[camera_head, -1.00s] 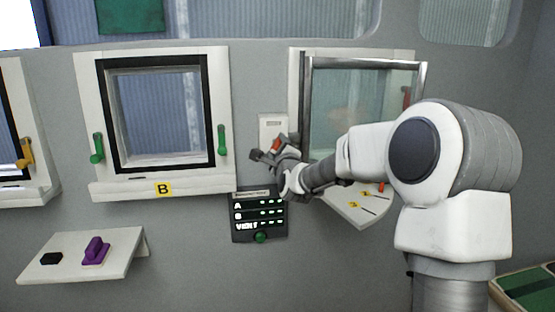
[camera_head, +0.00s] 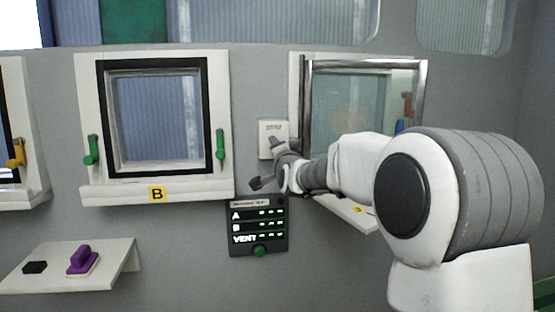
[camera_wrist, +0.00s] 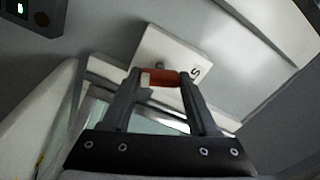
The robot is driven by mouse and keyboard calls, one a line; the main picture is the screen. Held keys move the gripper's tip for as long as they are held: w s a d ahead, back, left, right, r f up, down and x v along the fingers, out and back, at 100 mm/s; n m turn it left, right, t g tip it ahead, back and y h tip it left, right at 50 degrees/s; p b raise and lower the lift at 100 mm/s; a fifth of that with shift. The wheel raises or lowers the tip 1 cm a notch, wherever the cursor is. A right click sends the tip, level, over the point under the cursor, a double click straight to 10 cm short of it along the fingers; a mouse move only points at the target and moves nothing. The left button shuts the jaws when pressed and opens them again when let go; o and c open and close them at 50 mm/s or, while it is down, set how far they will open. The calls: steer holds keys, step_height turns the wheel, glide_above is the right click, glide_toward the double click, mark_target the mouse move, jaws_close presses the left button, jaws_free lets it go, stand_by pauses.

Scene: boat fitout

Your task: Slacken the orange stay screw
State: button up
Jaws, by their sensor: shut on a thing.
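In the head view my gripper (camera_head: 264,164) is at the wall by the white plate (camera_head: 267,130), left of the right window. The orange screw is hidden there.
The right window (camera_head: 365,95) has a metal-framed pane, partly behind my arm. A dark panel (camera_head: 257,240) marked A, B and VENT sits just below my gripper. Window B (camera_head: 155,115) with green handles is to the left. A shelf (camera_head: 110,278) holds a purple item (camera_head: 82,260).

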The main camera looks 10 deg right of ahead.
steer(key=n+b, duration=0.4)
steer(key=n, duration=0.8)
steer(key=shift+n+b, duration=0.3)
steer(key=shift+b, duration=0.05)
stand_by(0.4)
steer(key=o, duration=1.4)
steer(key=s+p, duration=0.1)
steer(key=s, duration=1.6)
steer(key=shift+s+p, duration=0.2)
steer(key=shift+p, duration=0.1)
